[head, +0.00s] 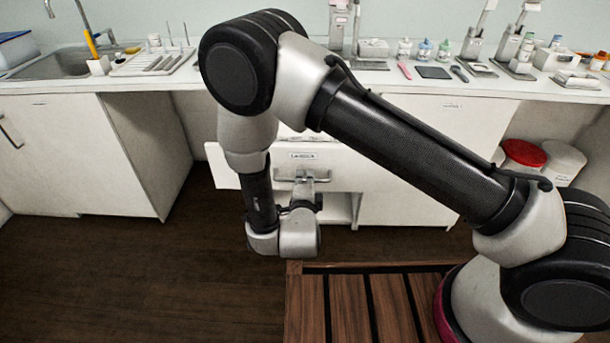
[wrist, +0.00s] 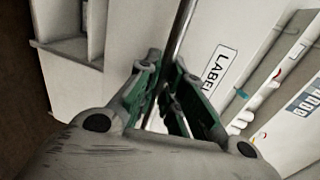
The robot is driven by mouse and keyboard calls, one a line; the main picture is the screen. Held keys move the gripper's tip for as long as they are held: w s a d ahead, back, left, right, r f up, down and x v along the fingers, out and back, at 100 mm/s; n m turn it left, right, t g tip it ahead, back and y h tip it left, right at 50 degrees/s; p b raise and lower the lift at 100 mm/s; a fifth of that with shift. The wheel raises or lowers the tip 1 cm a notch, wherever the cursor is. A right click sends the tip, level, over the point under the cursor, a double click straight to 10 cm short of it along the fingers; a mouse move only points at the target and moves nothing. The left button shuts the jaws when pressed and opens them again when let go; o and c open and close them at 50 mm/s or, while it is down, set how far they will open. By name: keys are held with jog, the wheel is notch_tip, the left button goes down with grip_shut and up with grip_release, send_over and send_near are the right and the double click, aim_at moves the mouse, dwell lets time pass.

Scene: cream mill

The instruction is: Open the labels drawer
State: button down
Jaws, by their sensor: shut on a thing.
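The labels drawer (head: 345,170) is a white drawer under the counter, and its front stands out from the cabinet. The wrist view shows its front (wrist: 222,40) with a tag reading "LABEL…" and, beyond its top edge, part of the inside. Its metal bar handle (wrist: 183,28) also shows in the head view (head: 322,179). My gripper (wrist: 172,80) is shut on the handle, with its green-lined fingers on either side of the bar. In the head view my gripper (head: 301,190) is partly hidden by my wrist.
The counter (head: 440,85) above carries bottles, a sink (head: 65,65) and lab tools. An open bay is left of the drawer. Tubs with red and white lids (head: 524,153) stand at the right. A slatted wooden surface (head: 350,300) is in front. Dark floor is clear at left.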

jog(key=shift+s, duration=0.4)
jog(key=c, duration=1.5)
grip_release()
